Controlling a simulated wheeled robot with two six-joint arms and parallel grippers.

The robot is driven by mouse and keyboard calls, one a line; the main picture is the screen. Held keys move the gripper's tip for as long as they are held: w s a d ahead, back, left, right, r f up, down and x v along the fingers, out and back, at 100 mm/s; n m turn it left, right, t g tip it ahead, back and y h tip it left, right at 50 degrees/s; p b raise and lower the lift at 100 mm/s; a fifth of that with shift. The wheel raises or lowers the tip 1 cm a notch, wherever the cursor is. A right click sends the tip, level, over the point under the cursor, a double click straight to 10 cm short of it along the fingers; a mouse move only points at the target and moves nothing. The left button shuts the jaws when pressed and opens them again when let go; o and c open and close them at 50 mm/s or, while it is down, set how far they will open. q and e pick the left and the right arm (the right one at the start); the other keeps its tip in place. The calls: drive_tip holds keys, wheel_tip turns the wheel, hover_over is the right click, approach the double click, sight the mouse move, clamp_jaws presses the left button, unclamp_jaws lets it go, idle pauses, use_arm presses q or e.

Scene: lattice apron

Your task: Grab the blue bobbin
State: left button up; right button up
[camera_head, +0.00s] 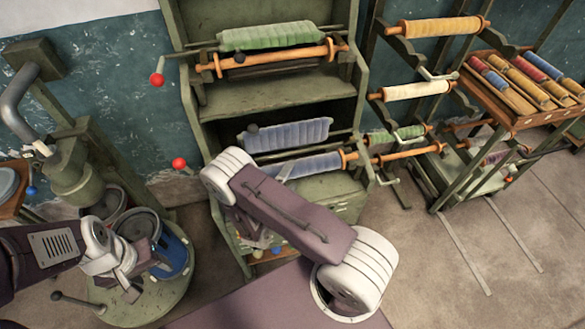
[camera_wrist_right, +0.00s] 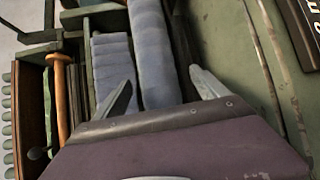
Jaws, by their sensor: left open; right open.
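Two blue bobbins are on the green rack in the head view: an upper one (camera_head: 288,135) and a lower one (camera_head: 312,165) partly hidden by my right arm. In the right wrist view, a long blue bobbin (camera_wrist_right: 152,50) runs away from the camera between the fingers of my right gripper (camera_wrist_right: 160,92), which is open. A second, ribbed blue roll (camera_wrist_right: 111,62) lies left of it. I cannot tell whether the fingers touch the bobbin. My right gripper is mostly hidden in the head view. My left gripper (camera_head: 150,279) is open, by a blue bucket.
A green roll (camera_head: 270,36) and an orange rod sit higher on the rack. Yellow (camera_head: 436,27) and cream (camera_head: 417,91) rolls hang to its right. A wooden tray (camera_head: 515,122) holds several small bobbins. The blue bucket (camera_head: 174,256) stands on a round green base.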

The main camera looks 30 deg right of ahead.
sight(295, 169)
drive_tip(key=x, duration=0.2)
drive_tip(key=p+x, duration=0.1)
drive_tip(key=x, duration=0.1)
drive_tip(key=shift+w+d+r, duration=0.1)
drive_tip(key=shift+r, duration=0.1)
drive_tip(key=shift+w+d+f, duration=0.15)
drive_tip(key=shift+w+d, duration=0.05)
drive_tip(key=shift+s+a, duration=0.1)
drive_tip(key=shift+a, duration=0.05)
drive_tip(key=c, duration=1)
use_arm(q)
drive_tip(key=shift+r, duration=0.8)
use_arm(e)
clamp_jaws()
